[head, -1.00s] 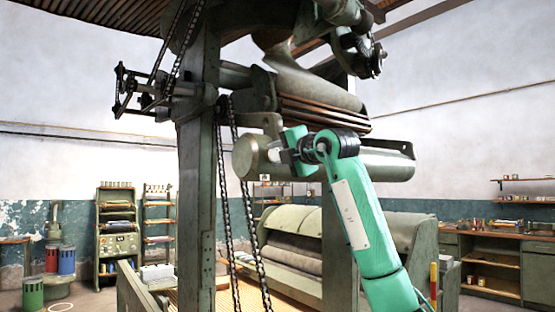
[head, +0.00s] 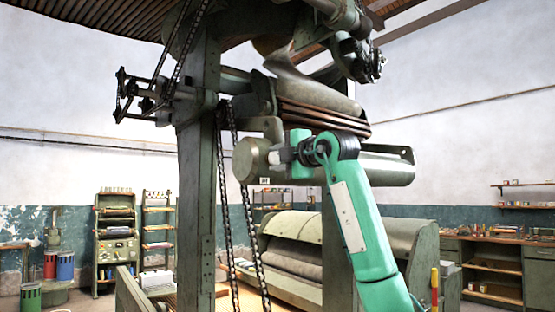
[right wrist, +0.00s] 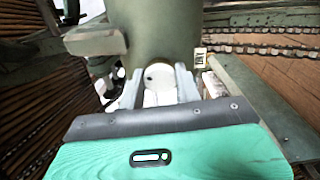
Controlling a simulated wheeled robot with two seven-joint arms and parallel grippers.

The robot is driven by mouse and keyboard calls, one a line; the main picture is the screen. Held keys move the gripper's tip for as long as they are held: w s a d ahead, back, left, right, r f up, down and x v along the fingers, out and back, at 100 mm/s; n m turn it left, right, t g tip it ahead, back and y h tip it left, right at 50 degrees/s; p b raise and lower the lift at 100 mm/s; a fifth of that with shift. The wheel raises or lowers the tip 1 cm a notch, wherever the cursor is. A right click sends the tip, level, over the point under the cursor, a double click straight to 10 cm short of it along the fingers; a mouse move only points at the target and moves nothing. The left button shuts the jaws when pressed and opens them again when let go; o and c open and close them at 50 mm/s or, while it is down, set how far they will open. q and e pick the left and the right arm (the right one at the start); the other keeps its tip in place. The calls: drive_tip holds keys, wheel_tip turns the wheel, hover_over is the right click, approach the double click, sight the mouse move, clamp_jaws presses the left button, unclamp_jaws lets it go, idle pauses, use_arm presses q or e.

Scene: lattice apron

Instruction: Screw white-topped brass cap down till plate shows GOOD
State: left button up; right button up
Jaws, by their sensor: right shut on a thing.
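The cap is at the side of a grey-green cylinder. In the head view, my right gripper (head: 279,158) reaches left to the cylinder (head: 370,167), and its fingers and the cap are mostly hidden. A small pale plate (right wrist: 200,58) with dark marks is right of the cap in the wrist view; I cannot read it. My left gripper is not in view.
A green upright post (head: 197,215) and hanging chains (head: 228,210) stand left of my right arm. A machine with rollers (head: 300,255) is behind it. A workbench (head: 490,245) is at the right, and shelves (head: 117,235) stand at the back left.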

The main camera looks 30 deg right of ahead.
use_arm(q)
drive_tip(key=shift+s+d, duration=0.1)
use_arm(e)
drive_tip(key=shift+d+r, duration=0.1)
drive_tip(key=o, duration=1)
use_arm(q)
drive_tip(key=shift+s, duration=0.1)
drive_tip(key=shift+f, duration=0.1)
use_arm(e)
drive_tip(key=shift+s, duration=0.2)
drive_tip(key=shift+s+b, duration=0.3)
drive_tip(key=shift+s, duration=0.1)
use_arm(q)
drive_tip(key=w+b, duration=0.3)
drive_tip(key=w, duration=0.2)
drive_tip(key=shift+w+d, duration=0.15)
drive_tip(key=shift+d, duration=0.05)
use_arm(e)
drive_tip(key=s+d, duration=0.1)
drive_tip(key=s, duration=1.1)
drive_tip(key=shift+s, duration=0.35)
